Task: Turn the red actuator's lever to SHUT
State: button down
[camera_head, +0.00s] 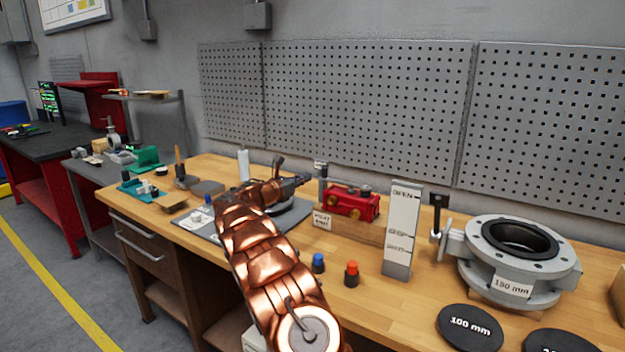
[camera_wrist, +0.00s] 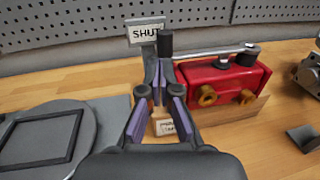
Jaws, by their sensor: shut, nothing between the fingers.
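The red actuator (camera_head: 352,203) sits on a wooden block on the bench; it is at right of centre in the wrist view (camera_wrist: 222,82). Its grey lever (camera_wrist: 212,53) runs left from the pivot on top to a black upright knob (camera_wrist: 165,42) at its end. A white SHUT sign (camera_wrist: 145,33) stands just behind and left of the knob. My gripper (camera_head: 305,179) is left of the actuator; in the wrist view its fingers (camera_wrist: 158,78) are shut and empty, with the tips just in front of the knob. I cannot tell whether they touch it.
A white OPEN-marked gauge plate (camera_head: 402,230) and a grey 150 mm flanged valve (camera_head: 480,255) stand to the right. Blue (camera_head: 318,263) and red (camera_head: 351,274) capped pieces stand in front. A grey mat (camera_head: 205,228) lies left. Pegboard backs the bench.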

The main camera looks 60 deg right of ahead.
jog(key=w+a+b, duration=0.1)
jog(key=w+a, duration=0.1)
jog(key=a, duration=0.6)
jog(key=shift+s+a, duration=0.1)
jog(key=shift+a, duration=0.05)
jog(key=s+a+r+m+g+y, duration=0.1)
jog(key=s+a+m+y, duration=0.65)
jog(key=s+a, duration=0.8)
jog(key=s+a+f+m+y, duration=0.3)
jog(key=s+a, duration=0.4)
jog(key=a, duration=0.6)
jog(key=s+a+f+m+t+y+p, duration=0.1)
jog(key=s+a+f+m+y, duration=0.2)
jog(key=s+a, duration=0.5)
jog(key=s+a+f+m+y, duration=0.3)
jog(key=s+a, duration=0.5)
jog(key=a, duration=1.2)
notch_tip(320, 180, down, 2)
jog(key=shift+s+f+t+y+p, duration=0.25)
jog(key=shift+t+y+p, duration=0.15)
jog(key=shift+y, duration=0.25)
jog(key=shift+d, duration=0.2)
